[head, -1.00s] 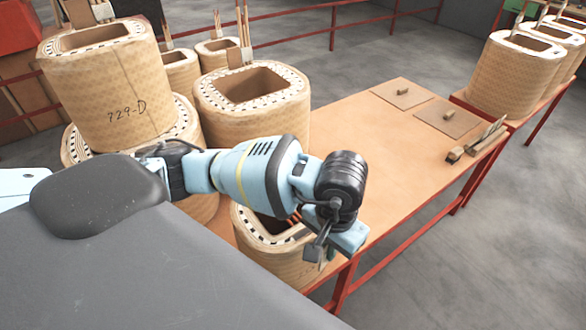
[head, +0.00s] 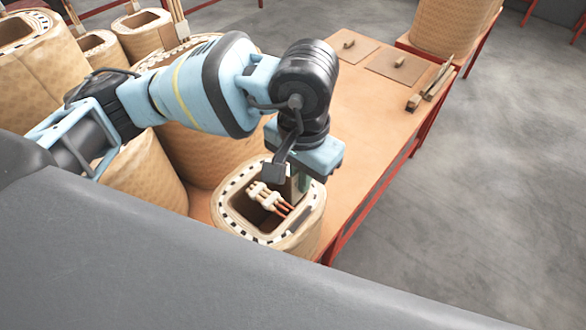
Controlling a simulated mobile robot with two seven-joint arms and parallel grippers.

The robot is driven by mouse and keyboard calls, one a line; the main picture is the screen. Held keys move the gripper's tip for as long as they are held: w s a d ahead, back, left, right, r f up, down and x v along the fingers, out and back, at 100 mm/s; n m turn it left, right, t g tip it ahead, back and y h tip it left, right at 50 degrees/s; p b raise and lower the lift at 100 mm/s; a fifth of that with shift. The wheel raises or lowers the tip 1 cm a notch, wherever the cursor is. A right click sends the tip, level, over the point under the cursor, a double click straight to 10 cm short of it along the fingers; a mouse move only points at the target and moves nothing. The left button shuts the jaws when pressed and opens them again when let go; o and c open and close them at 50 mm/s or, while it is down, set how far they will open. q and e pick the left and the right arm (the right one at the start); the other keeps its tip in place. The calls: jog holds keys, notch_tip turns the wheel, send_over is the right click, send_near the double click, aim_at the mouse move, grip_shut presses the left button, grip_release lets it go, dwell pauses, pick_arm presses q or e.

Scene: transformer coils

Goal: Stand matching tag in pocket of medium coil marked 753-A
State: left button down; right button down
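A wound tan coil (head: 308,232) with a black-and-white dashed top rim stands at the table's near edge. Copper leads with pale ends (head: 268,198) show inside its opening. My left gripper (head: 301,184) points down over the right back part of this coil's top. Its fingers are mostly hidden by the gripper body, so I cannot tell whether they are open or hold a tag. No tag can be made out, and no 753-A marking is readable. My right gripper is not in view.
Larger coils (head: 205,160) stand close together behind and left of my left arm. Flat boards with small blocks (head: 398,63) and wooden pieces (head: 430,90) lie on the table's far part. The table (head: 368,130) is bare between them and the near coil.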

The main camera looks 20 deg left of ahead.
aim_at(300, 215)
pick_arm(q)
jog(key=shift+d, duration=0.1)
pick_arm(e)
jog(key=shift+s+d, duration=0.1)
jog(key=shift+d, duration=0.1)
